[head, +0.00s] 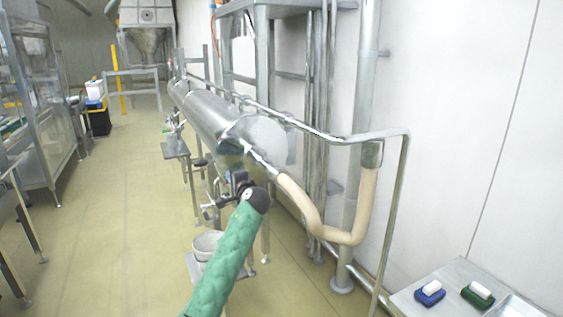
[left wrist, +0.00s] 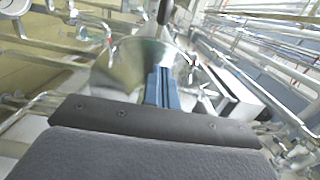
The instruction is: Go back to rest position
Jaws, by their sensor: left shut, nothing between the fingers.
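My left arm, in a green quilted sleeve, comes up from the bottom of the head view. Its dark left gripper (head: 238,184) points away from me, in front of the near end of a large steel cylinder. In the left wrist view the blue fingers of this gripper (left wrist: 162,88) are together with nothing between them. A round metal shape shows behind them. My right gripper is in neither view.
A steel cylinder (head: 208,115) and a beige-wrapped pipe (head: 327,232) stand near the left arm. A metal table (head: 455,276) at lower right holds a blue block (head: 430,294) and a green block (head: 478,296), each white-topped. Open floor (head: 120,210) lies left.

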